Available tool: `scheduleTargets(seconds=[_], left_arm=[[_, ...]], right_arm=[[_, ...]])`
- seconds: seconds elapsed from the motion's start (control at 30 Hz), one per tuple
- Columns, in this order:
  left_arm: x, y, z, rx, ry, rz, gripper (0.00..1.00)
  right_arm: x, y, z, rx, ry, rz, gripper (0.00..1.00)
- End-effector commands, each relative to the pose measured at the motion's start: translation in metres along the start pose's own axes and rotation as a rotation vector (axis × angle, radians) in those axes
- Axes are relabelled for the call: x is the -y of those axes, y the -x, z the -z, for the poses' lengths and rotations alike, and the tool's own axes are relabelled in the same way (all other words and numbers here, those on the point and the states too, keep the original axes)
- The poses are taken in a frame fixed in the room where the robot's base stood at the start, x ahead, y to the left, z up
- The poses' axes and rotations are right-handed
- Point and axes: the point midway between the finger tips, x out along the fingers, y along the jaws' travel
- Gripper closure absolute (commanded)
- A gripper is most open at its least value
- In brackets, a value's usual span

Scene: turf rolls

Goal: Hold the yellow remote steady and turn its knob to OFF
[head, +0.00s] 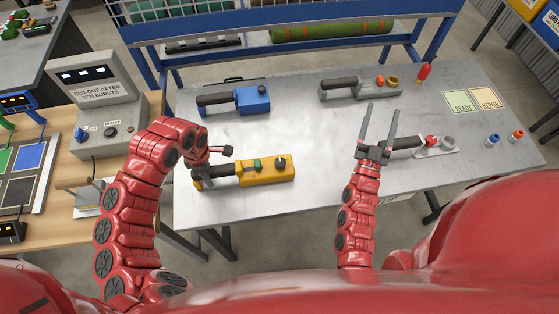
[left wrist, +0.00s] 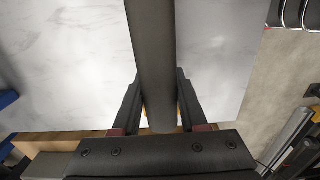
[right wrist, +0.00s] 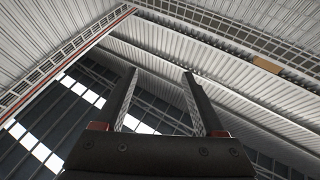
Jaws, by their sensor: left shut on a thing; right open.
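The yellow remote (head: 265,172) lies on the metal table in the head view, its black handle (head: 222,170) to the left. On its top are a green button (head: 257,164) and a black knob (head: 281,161); the knob's marking is too small to read. My left gripper (head: 199,178) is shut on the black handle, which also fills the space between the fingers in the left wrist view (left wrist: 158,60). My right gripper (head: 379,122) is open and empty above the table, right of the remote. Its fingers point upward in the right wrist view (right wrist: 160,90), with only roof behind.
A blue remote (head: 253,99) and a grey remote (head: 360,88) lie at the back. READY (head: 461,101) and REPAIR cards lie at right. A grey control box (head: 100,100) stands left.

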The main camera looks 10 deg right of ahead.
Motion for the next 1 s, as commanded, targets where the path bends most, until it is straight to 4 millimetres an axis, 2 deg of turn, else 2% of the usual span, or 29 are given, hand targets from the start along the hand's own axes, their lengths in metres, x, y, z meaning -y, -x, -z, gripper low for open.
scheduleTargets(seconds=[0.03, 0.13, 0.3, 0.5, 0.67, 0.83, 1.0], left_arm=[[0.000, -0.001, 0.000, -0.001, 0.000, 0.001, 1.00], [0.001, -0.001, 0.000, -0.001, 0.000, 0.001, 1.00], [0.001, -0.001, 0.000, 0.000, 0.000, 0.002, 1.00], [0.001, -0.001, 0.000, 0.000, 0.000, 0.002, 1.00], [0.001, -0.001, 0.000, 0.000, 0.000, 0.002, 1.00], [0.001, -0.001, 0.000, 0.000, 0.000, 0.002, 1.00], [0.001, -0.001, 0.000, 0.000, 0.000, 0.003, 1.00]], right_arm=[[-0.009, -0.002, -0.018, 0.082, 0.012, -0.010, 0.29], [-0.018, 0.000, -0.056, 0.258, 0.022, 0.001, 0.29], [-0.015, 0.018, -0.108, 0.531, 0.008, 0.089, 0.29], [0.014, 0.053, -0.134, 0.762, -0.046, 0.293, 0.29], [0.049, 0.085, -0.124, 0.859, -0.087, 0.526, 0.29], [0.087, 0.122, -0.091, 0.874, -0.102, 0.822, 0.29], [0.112, 0.159, -0.054, 0.831, -0.082, 1.081, 0.29]])
